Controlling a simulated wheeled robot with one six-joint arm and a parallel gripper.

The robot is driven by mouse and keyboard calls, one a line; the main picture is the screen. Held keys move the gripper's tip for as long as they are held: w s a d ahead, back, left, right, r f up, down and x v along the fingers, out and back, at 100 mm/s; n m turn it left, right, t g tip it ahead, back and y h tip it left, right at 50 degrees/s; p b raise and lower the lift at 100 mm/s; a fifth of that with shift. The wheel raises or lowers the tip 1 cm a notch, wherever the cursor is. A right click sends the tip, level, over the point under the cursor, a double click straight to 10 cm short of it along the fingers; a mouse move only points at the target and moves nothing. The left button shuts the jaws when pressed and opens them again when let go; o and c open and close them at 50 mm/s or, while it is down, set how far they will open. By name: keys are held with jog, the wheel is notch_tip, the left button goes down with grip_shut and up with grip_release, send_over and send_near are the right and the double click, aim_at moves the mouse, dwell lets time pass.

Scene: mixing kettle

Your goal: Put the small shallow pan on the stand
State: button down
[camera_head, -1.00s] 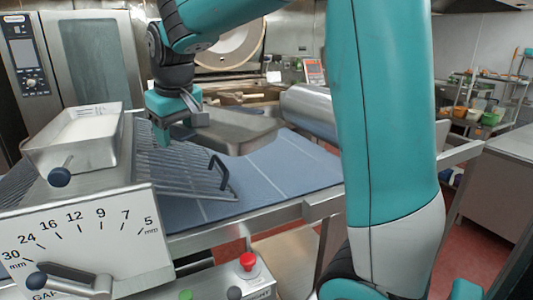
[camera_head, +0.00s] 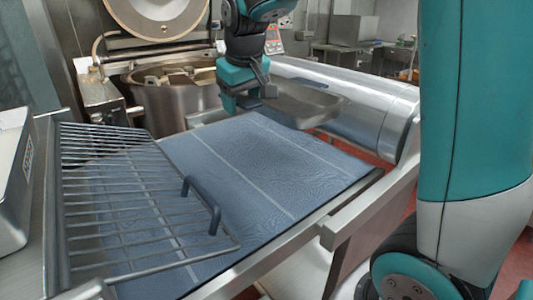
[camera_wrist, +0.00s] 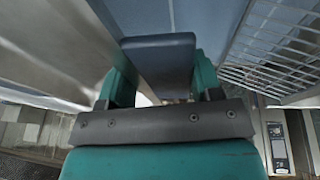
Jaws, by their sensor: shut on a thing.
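The small shallow pan (camera_head: 300,103) is a grey metal tray held out to the right of my gripper (camera_head: 246,98) in the head view. My gripper is shut on the pan's handle, a dark block (camera_wrist: 160,58) between the two teal fingers (camera_wrist: 160,88) in the wrist view. The pan's grey side (camera_wrist: 75,45) fills the left of the wrist view. The pan hangs above the far right of a blue belt, beside a shiny cylinder. I cannot tell which thing here is the stand.
The blue belt (camera_head: 255,165) is clear in the middle. A wire guard (camera_head: 130,215) with a dark handle slants over its left part. The metal cylinder (camera_head: 345,95) runs behind the pan. The open mixing kettle (camera_head: 175,95) stands at the back.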

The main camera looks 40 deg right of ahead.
notch_tip(320, 180, down, 18)
jog(key=p, duration=0.3)
jog(key=shift+w+d, duration=0.1)
jog(key=shift+d, duration=0.05)
jog(key=shift+f, duration=0.1)
jog(key=shift+c, duration=1.5)
grip_release()
